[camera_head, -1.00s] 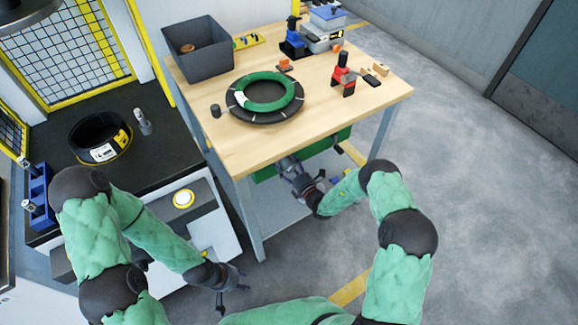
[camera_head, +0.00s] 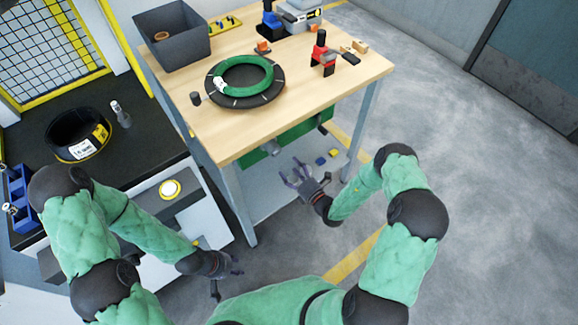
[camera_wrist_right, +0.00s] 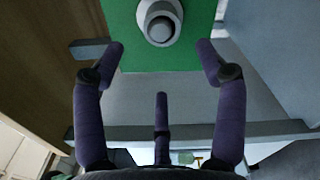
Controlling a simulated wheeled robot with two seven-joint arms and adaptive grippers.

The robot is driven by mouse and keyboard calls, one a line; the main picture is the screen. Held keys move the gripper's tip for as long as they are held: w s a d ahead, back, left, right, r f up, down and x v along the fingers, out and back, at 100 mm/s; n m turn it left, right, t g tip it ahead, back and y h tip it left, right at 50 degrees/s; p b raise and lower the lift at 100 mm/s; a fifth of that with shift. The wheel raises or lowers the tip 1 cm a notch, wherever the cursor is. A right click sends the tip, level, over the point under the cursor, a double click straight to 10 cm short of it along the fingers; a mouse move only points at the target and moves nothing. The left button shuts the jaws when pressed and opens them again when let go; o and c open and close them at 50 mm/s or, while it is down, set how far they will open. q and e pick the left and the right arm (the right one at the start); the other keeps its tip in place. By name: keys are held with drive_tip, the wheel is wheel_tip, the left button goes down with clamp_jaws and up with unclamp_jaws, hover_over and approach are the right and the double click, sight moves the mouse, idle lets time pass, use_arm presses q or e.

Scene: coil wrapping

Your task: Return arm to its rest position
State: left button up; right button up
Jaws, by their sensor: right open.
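My right gripper (camera_head: 294,178) is open and empty, in front of and below the table's front edge in the head view. In the right wrist view its fingers (camera_wrist_right: 161,52) are spread wide with nothing between them. A grey round knob (camera_wrist_right: 160,22) on a green panel (camera_wrist_right: 195,50) lies beyond the fingertips, apart from them.
The wooden table (camera_head: 240,130) holds a green coil on a black ring (camera_head: 245,101), a grey bin (camera_head: 180,45) and a red tool (camera_head: 323,60). A black counter (camera_head: 130,150) with a wrapped coil (camera_head: 77,135) stands at left. The floor (camera_head: 480,220) at right is clear.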

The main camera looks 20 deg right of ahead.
idle(0.5)
drive_tip(key=s+a+n+g+y+p, duration=0.2)
drive_tip(key=s+a+n+g+y, duration=0.5)
drive_tip(key=s+a+n+g, duration=0.65)
drive_tip(key=s+a+f+n+g+h+p, duration=0.1)
drive_tip(key=s+f+n+g+h+p, duration=0.15)
drive_tip(key=s+n+g, duration=0.75)
drive_tip(key=s+d+n+t+h+p, duration=0.2)
drive_tip(key=s+d+n+t+h, duration=0.35)
drive_tip(key=n, duration=0.65)
drive_tip(key=r+n, duration=0.1)
drive_tip(key=n, duration=0.1)
drive_tip(key=w+r+n+t, duration=0.1)
drive_tip(key=n, duration=0.1)
drive_tip(key=w+r+n+h+p, duration=0.1)
drive_tip(key=n, duration=0.1)
drive_tip(key=shift+w+r, duration=0.1)
drive_tip(key=shift+r, duration=0.1)
